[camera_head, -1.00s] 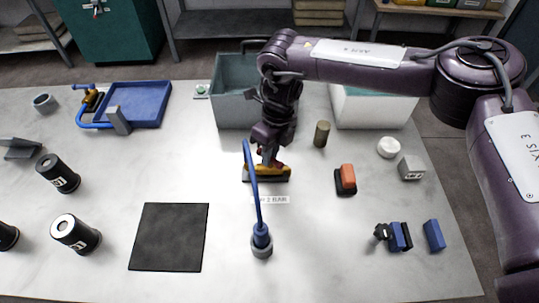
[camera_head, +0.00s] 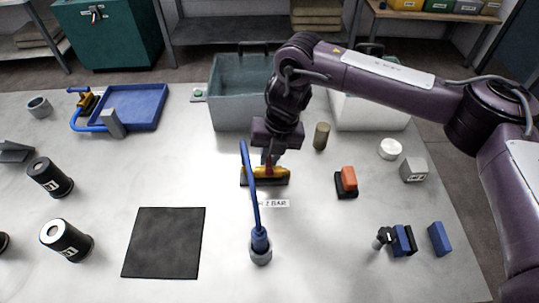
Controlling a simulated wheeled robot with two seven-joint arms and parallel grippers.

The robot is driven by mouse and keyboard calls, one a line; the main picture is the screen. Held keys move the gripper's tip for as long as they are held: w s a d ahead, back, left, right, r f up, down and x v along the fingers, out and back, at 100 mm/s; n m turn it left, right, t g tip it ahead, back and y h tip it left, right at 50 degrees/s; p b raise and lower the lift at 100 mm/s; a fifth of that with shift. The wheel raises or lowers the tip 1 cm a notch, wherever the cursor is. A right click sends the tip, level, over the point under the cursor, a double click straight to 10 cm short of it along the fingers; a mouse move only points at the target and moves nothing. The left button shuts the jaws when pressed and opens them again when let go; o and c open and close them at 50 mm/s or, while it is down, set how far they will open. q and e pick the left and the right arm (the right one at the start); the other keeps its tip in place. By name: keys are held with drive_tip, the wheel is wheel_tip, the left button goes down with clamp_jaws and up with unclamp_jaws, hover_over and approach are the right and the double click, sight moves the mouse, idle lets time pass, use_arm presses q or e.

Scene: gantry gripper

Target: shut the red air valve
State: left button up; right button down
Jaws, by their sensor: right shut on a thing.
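The red air valve (camera_head: 268,159) shows as a small red part on top of a yellow body (camera_head: 264,179), near the middle of the table. My right gripper (camera_head: 269,163) points down from above and is shut on the red valve. The fingers and the blue hose in front hide most of the valve's handle, so its exact angle cannot be told. The blue hose (camera_head: 250,190) runs from near the valve to a grey round fitting (camera_head: 260,256). A white label reading 2 BAR (camera_head: 272,204) lies just in front. My left gripper is not in view.
A grey bin (camera_head: 225,105) stands behind the valve, with a white bin (camera_head: 375,112) to its right. A dark cylinder (camera_head: 321,136) and a red-and-black block (camera_head: 347,183) are right of the gripper. A black mat (camera_head: 163,243) lies front left.

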drive_tip(key=shift+m, duration=0.4)
drive_tip(key=c, duration=1.4)
unclamp_jaws()
wheel_tip(320, 180, up, 8)
drive_tip(key=d+b, duration=0.1)
drive_tip(key=shift+d+f, duration=0.2)
drive_tip(key=shift+d, duration=0.1)
